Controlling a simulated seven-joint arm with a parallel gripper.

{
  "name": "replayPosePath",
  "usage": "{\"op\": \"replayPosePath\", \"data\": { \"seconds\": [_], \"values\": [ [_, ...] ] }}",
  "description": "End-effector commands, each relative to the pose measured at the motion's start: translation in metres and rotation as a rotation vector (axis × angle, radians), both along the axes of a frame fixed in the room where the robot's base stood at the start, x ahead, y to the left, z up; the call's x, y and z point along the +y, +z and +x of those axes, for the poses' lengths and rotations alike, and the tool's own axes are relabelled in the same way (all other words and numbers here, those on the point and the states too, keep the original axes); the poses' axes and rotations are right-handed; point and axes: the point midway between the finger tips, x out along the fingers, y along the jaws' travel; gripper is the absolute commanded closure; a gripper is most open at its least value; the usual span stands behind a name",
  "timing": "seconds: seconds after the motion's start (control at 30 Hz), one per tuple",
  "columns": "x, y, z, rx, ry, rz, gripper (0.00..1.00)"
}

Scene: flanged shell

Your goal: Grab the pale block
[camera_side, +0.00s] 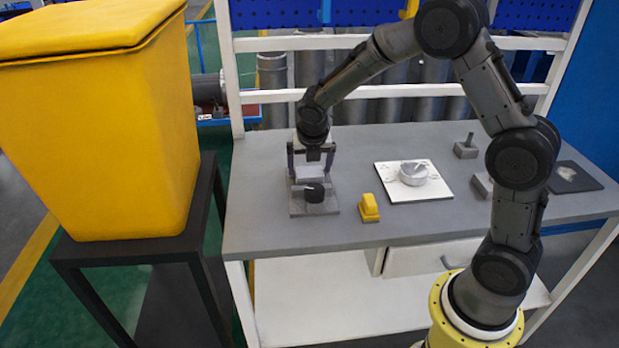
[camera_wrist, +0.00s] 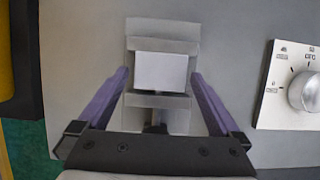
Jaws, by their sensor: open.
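The pale block (camera_side: 310,173) sits in a grey fixture (camera_side: 299,209) at the left part of the bench. In the wrist view the pale block (camera_wrist: 161,71) shows as a light rectangle between two raised grey bars of the fixture (camera_wrist: 160,27). My gripper (camera_side: 311,168) is above the fixture, pointing down, with a finger on each side of the block. In the wrist view my gripper (camera_wrist: 159,74) is open, with visible gaps between both purple fingers and the block. How far the fingertips reach down beside the block is hard to tell.
A black knob-like part (camera_side: 314,193) stands at the fixture's front. A yellow block (camera_side: 368,208) and a white panel with a round dial (camera_side: 440,191) lie to the right. A large yellow bin (camera_side: 110,130) stands left of the bench. Bare bench lies around the fixture.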

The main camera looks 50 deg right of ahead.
Motion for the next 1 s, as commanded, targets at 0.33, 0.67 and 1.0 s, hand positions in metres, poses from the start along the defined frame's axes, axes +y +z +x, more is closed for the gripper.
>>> {"op": "replayPosePath", "data": {
  "seconds": [0.33,0.67,1.0],
  "values": [
    [-0.010,-0.029,0.009,0.000,0.000,0.000,0.00],
    [-0.010,-0.029,0.009,0.000,0.000,0.000,0.29],
    [-0.010,-0.029,0.009,0.000,0.000,0.000,0.90]
  ]
}}
